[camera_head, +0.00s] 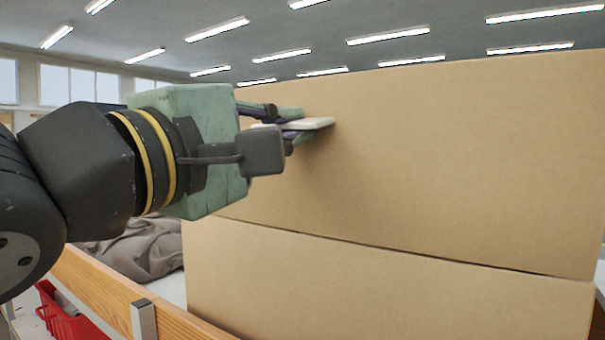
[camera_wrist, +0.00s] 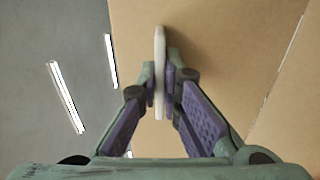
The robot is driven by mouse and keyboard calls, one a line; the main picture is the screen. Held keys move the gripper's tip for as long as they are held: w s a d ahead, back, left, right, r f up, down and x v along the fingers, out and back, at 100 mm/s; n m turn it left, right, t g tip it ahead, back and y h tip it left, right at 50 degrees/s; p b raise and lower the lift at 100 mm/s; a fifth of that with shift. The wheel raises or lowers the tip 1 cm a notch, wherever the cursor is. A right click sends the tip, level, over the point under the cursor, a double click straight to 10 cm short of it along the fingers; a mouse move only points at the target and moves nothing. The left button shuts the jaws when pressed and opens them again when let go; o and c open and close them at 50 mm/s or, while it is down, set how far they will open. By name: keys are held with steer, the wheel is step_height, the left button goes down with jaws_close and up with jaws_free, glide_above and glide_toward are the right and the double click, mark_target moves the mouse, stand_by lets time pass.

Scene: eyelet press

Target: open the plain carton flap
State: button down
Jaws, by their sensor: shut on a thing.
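The plain brown carton (camera_head: 390,285) fills the right and middle of the head view. Its large plain flap (camera_head: 450,150) stands above a dark, slanting seam that parts it from the lower carton wall. A thin white tab (camera_head: 318,123) sticks out from the flap near its upper left. My gripper (camera_head: 290,126) comes in from the left and is shut on this tab. In the wrist view the tab (camera_wrist: 159,50) stands between the two purple-padded fingers, with the flap (camera_wrist: 220,50) behind it. The flap's far side and the carton's inside are hidden.
A wooden rail (camera_head: 95,285) with a metal bracket (camera_head: 143,318) runs below my arm, close to the carton's left side. Grey cloth (camera_head: 140,250) lies behind the rail. A red crate (camera_head: 65,315) is at the lower left. The space above the flap looks free.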

steer(key=shift+s+a+f+t+h+b, duration=0.4)
steer(key=shift+s+a+f+t+b, duration=0.25)
steer(key=shift+b, duration=0.55)
steer(key=shift+s+a+f+t+h+b, duration=0.4)
steer(key=shift+s+f+b, duration=0.45)
steer(key=shift+b, duration=0.35)
steer(key=shift+a, duration=0.1)
steer(key=c, duration=1.8)
jaws_free()
steer(key=shift+o, duration=0.2)
steer(key=v, duration=1.2)
steer(key=shift+s+r, duration=0.1)
steer(key=shift+r, duration=0.05)
